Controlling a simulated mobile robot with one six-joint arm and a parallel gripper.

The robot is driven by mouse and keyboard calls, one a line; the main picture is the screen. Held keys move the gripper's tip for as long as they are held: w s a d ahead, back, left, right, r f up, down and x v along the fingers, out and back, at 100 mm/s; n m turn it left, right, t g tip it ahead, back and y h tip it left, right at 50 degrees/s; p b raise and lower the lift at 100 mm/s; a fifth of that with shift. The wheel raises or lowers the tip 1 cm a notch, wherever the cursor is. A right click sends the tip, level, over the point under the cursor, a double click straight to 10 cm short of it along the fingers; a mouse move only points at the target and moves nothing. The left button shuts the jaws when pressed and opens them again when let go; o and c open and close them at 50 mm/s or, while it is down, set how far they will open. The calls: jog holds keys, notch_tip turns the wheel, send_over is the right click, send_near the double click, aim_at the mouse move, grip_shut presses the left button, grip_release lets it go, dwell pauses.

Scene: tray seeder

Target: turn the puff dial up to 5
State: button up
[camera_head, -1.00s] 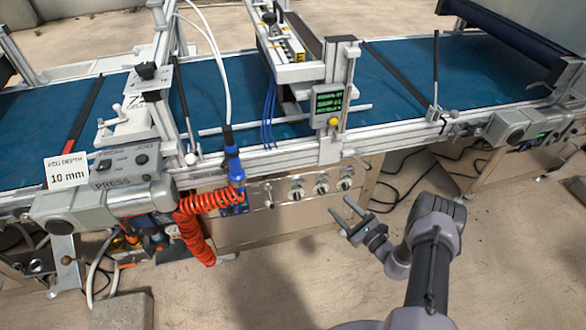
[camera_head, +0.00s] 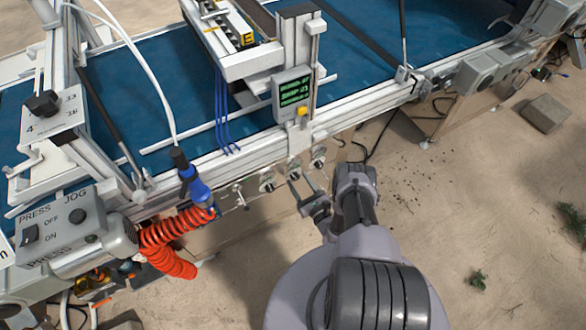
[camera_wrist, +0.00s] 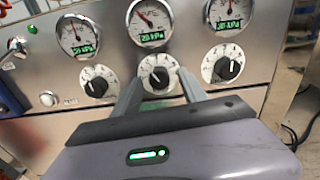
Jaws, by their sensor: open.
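The wrist view shows three round white-scaled dials with dark knobs in a row: left dial (camera_wrist: 98,82), middle dial (camera_wrist: 158,74) and right dial (camera_wrist: 223,64). I cannot read which one is labelled puff. My gripper (camera_wrist: 160,86) is open, its fingers either side of the lower part of the middle dial. I cannot tell whether they touch the knob. The middle knob's white pointer aims slightly left of straight up; its scale numbers are too small to read. In the head view my gripper (camera_head: 298,190) is at the front panel, close to the dials.
Above the dials are a left gauge (camera_wrist: 78,34), middle gauge (camera_wrist: 150,22) and right gauge (camera_wrist: 228,14) with green kPa readouts. An orange coiled hose (camera_head: 165,243) hangs left of the panel.

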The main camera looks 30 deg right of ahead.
jog(key=shift+w, duration=0.3)
jog(key=shift+a, duration=0.1)
jog(key=shift+s, duration=0.1)
grip_shut()
